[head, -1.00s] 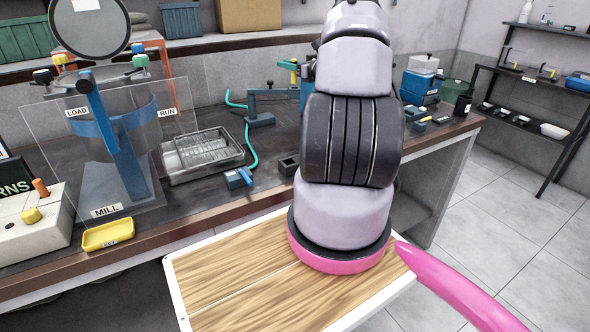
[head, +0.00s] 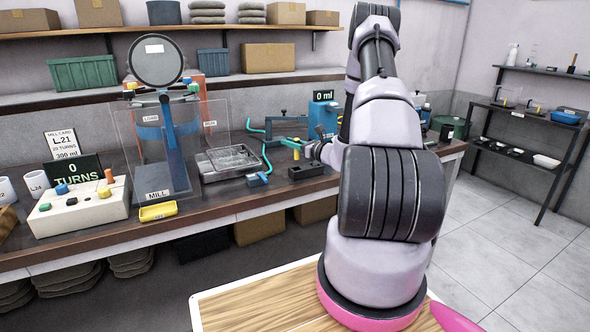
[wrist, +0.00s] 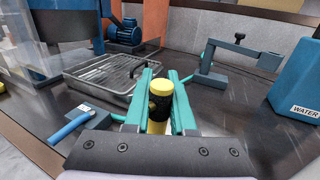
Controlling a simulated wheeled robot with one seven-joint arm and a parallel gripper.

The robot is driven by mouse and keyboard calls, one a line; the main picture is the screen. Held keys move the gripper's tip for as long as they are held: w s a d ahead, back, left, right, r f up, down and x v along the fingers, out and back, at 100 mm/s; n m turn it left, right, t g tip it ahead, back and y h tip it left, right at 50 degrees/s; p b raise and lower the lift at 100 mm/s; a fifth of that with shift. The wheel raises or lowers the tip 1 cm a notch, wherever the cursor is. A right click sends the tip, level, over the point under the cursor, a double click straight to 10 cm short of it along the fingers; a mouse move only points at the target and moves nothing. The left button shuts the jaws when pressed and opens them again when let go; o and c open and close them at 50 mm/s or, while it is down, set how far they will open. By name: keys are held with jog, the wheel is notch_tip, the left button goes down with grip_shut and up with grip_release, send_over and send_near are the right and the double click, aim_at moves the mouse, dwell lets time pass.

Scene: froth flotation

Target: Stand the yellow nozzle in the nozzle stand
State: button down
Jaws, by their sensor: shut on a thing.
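The yellow nozzle (wrist: 161,88), with a black band, is upright between the teal fingers of my gripper (wrist: 163,104) in the wrist view. The fingers are shut on it, and its lower end is partly hidden by the gripper body. In the head view my gripper (head: 291,143) is small, above the bench, with a bit of the yellow nozzle (head: 296,154) showing. A dark block (head: 306,172) on the bench, perhaps the nozzle stand, is just below and right of it. I cannot make out its opening. The block does not clearly show in the wrist view.
A metal tray (head: 231,160) and a blue-handled piece (head: 257,180) lie left of my gripper. A clamp-like grey-blue fixture (wrist: 238,62) and a blue WATER container (wrist: 300,85) stand to the right in the wrist view. A yellow dish (head: 158,212) is at the bench edge.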

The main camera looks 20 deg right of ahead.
jog(key=shift+f, duration=3.3)
jog(key=shift+f, duration=0.2)
jog(key=c, duration=0.8)
grip_release()
jog(key=shift+o, duration=0.2)
jog(key=shift+r, duration=0.1)
